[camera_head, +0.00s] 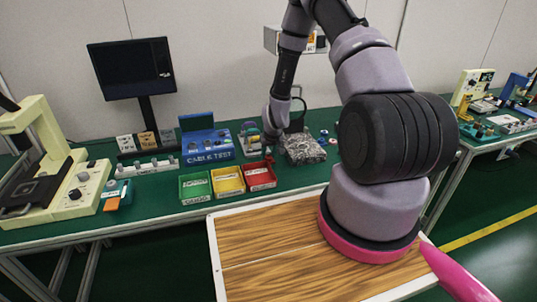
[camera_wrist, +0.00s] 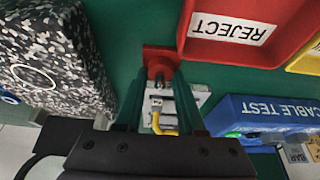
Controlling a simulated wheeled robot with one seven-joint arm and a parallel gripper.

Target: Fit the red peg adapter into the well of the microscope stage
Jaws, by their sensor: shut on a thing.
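The red peg adapter (camera_wrist: 158,55) is between the two fingers of my gripper (camera_wrist: 158,95) in the wrist view, a red block with a round peg facing the camera. My gripper is shut on it, over the green bench beside the red REJECT bin. In the head view, my gripper (camera_head: 268,150) is small and the red adapter (camera_head: 269,160) shows at its tip. A cream microscope (camera_head: 78,190) stands at the far left of the bench, well away from my gripper. Its dark stage (camera_head: 38,190) shows at its left side; the well cannot be made out.
Green, yellow and red bins (camera_head: 228,181) stand at the bench front, with a blue CABLE TEST box (camera_head: 208,147) behind. A speckled block (camera_head: 303,149) lies close to the right of my gripper.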

